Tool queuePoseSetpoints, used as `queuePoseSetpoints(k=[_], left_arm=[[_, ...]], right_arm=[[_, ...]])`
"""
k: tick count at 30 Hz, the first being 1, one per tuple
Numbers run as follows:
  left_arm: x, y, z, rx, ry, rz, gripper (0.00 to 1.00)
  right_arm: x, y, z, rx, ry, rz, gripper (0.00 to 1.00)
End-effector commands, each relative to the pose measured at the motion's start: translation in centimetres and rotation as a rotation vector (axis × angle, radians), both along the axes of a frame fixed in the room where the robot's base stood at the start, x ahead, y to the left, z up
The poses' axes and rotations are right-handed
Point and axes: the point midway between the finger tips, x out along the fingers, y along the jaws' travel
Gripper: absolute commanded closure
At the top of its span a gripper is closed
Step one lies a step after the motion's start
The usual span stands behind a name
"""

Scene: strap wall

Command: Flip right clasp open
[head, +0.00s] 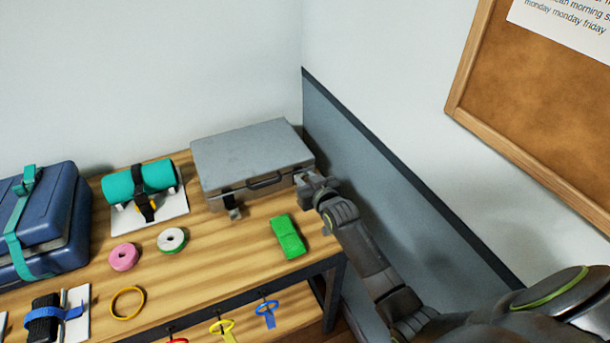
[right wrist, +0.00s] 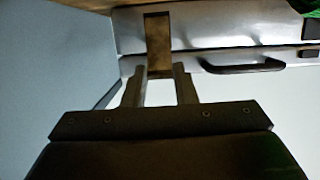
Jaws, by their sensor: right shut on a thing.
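A grey metal case (head: 250,158) stands shut on the wooden table against the back wall, its black handle (head: 265,181) facing front. The left clasp (head: 233,207) hangs down from the front edge. My right gripper (head: 311,184) is at the right end of the case front and hides most of the right clasp in the head view. In the right wrist view, which looks upside down, the right clasp (right wrist: 158,42) is a brownish metal strip across the seam. The gripper's fingers (right wrist: 159,90) are shut on its end. My left gripper is not in view.
A green block (head: 288,236) lies in front of the case. A teal roll (head: 140,182) on a white board, tape rolls (head: 171,240) and a strapped blue case (head: 45,225) stand to the left. A grey wall panel (head: 400,190) is close on the right.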

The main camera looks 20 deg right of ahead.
Motion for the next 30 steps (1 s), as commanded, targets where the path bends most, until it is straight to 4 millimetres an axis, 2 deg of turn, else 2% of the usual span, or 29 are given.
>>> queuePoseSetpoints(k=[1, 2, 13, 14, 18, 30], left_arm=[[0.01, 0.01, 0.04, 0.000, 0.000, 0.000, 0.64], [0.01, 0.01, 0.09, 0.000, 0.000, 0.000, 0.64], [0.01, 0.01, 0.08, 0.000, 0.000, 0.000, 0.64], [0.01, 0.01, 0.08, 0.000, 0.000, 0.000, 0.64], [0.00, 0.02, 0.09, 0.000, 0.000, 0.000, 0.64], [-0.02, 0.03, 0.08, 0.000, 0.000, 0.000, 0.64]], right_arm=[[-0.65, -0.05, -1.34, 0.003, 0.028, -0.003, 1.00], [-0.82, -0.06, -1.52, 0.004, 0.029, -0.004, 1.00], [-1.12, -0.05, -1.90, 0.004, 0.027, -0.002, 1.00], [-1.12, -0.05, -1.90, 0.004, 0.027, -0.002, 0.71], [-1.02, -0.06, -1.65, 0.003, 0.021, -0.002, 0.53], [-1.37, -0.08, -1.14, 0.001, 0.012, -0.001, 0.53]])
